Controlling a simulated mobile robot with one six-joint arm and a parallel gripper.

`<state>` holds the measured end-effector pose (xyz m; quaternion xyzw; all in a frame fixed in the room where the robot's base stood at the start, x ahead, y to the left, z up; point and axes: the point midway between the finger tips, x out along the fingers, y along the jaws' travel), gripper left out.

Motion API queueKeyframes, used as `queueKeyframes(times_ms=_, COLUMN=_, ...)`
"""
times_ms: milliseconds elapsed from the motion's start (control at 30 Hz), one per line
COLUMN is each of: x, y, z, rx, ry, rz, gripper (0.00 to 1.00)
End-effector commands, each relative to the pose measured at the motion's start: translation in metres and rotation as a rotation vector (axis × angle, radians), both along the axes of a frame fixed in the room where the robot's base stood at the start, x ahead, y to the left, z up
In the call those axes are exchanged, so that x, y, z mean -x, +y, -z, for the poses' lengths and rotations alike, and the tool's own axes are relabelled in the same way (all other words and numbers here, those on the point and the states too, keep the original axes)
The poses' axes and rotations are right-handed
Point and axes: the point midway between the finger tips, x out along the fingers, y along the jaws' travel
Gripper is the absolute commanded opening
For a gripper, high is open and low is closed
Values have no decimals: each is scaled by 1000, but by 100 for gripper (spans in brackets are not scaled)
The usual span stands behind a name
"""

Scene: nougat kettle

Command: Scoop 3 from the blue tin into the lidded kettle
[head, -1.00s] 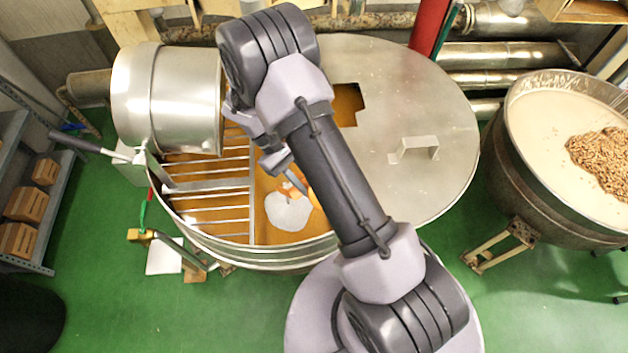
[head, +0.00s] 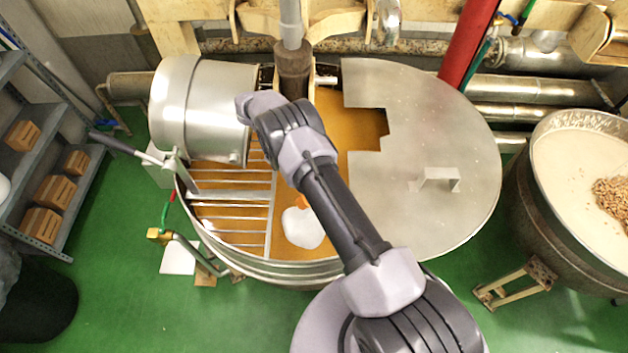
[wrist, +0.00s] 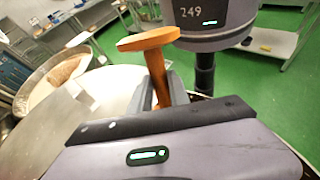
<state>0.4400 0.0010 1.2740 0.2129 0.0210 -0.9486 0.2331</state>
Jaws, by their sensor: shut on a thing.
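The large round kettle (head: 290,272) has a grey metal lid (head: 450,150) over its right part. Its left part is open, with a metal grate (head: 232,222) over an orange-brown mass. In the wrist view, my gripper (wrist: 165,98) is shut on an orange-brown wooden handle (wrist: 148,40) with a crosspiece at its end. What the handle belongs to is hidden there. In the head view, a white patch (head: 303,229) with an orange bit beside it shows in the opening, by my forearm. I cannot tell whether it is a scoop or powder. I see no blue tin.
A steel drum (head: 200,108) lies across the kettle's left rim, with a lever (head: 125,148) beside it. A second vat (head: 575,165) with pale content and a brown heap stands right. Shelves with wooden crates (head: 40,224) stand left.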

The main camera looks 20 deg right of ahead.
Motion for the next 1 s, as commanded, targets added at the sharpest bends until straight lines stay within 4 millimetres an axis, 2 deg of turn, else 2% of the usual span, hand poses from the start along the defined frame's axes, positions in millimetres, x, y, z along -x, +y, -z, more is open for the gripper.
queueKeyframes(times_ms=167, x=0, y=-2, z=-11, rx=-15, ry=-37, rz=-9, gripper=0)
queueKeyframes(times_ms=367, x=1, y=0, z=-18, rx=-91, ry=-266, rz=1, gripper=0)
queueKeyframes(times_ms=600, x=1, y=0, z=-20, rx=-207, ry=-621, rz=4, gripper=0)
queueKeyframes(times_ms=1000, x=1, y=0, z=-37, rx=-337, ry=-1010, rz=2, gripper=0)
